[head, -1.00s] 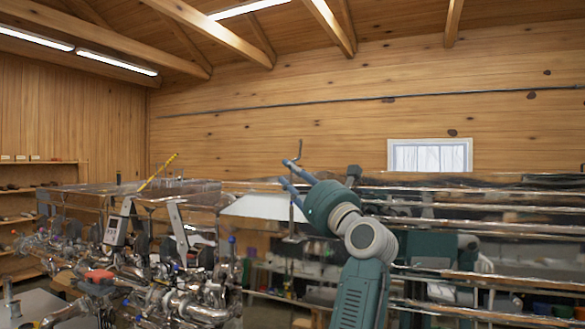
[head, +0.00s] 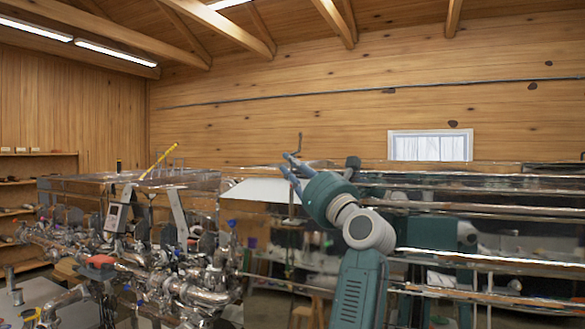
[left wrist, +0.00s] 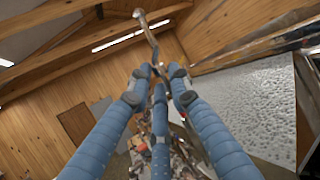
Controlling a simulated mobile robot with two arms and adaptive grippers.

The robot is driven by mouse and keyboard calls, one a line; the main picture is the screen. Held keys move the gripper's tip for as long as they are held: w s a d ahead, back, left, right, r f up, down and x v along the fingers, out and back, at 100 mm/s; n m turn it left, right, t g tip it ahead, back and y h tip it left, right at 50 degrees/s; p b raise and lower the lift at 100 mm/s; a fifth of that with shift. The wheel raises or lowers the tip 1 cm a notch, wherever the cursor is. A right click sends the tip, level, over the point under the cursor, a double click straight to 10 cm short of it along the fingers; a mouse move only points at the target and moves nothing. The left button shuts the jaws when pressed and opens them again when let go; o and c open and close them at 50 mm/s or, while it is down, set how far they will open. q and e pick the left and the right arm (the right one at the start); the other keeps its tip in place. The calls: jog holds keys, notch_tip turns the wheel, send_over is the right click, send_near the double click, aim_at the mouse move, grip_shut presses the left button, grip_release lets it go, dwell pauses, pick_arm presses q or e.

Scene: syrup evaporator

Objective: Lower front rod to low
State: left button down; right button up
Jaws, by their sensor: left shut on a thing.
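The front rod (head: 300,143) is a thin, upright metal rod with a bent, crank-like top, standing right of the pale sloped panel in the head view. My left gripper (head: 293,173) is shut on it just below the bend, with its blue fingers reaching up and left from the teal wrist. In the left wrist view the fingers of my left gripper (left wrist: 158,80) close around the rod, and its curved top (left wrist: 150,35) sticks out beyond them. The rod's lower part is partly hidden by my arm. My right gripper is not in view.
A cluster of shiny pipes and valves (head: 185,280) fills the left foreground. Long metal rails (head: 480,262) run across the right, close to my arm. A pale sloped panel (head: 258,191) lies left of the rod. Open air lies above, up to the wooden wall.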

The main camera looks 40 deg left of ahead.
pick_arm(q)
jog(key=shift+w+a+f, duration=0.1)
jog(key=shift+f, duration=0.45)
jog(key=c, duration=1.8)
grip_release()
jog(key=shift+r, duration=0.15)
jog(key=v, duration=1.2)
jog(key=shift+r, duration=0.1)
